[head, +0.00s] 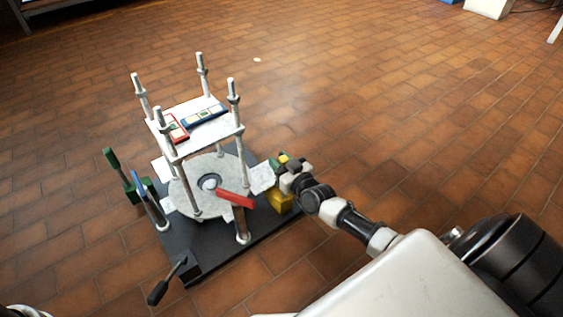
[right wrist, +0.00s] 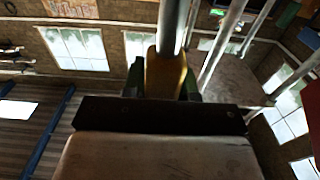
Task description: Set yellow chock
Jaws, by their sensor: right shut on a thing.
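The fixture has a dark base plate (head: 215,262) on the floor and a pale round flange (head: 180,189) with a hole. My right gripper (head: 284,161) is at the right side of the flange, shut on a yellow piece, which I take to be the yellow chock (head: 284,158). In the right wrist view the yellow chock (right wrist: 164,76) sits between the green fingers of the right gripper (right wrist: 163,82), right at a metal post (right wrist: 172,25). I cannot tell whether it touches the post. A yellow block (head: 281,202) stands below the gripper. My left gripper is out of view.
Slim posts (head: 241,170) carry a white upper plate (head: 198,132) with red and blue pieces on it. A red bar (head: 236,198) juts out at the front. Green (head: 111,160) and blue (head: 139,184) levers stand at the left, a black handle (head: 160,290) at the front. The tiled floor behind is mostly clear.

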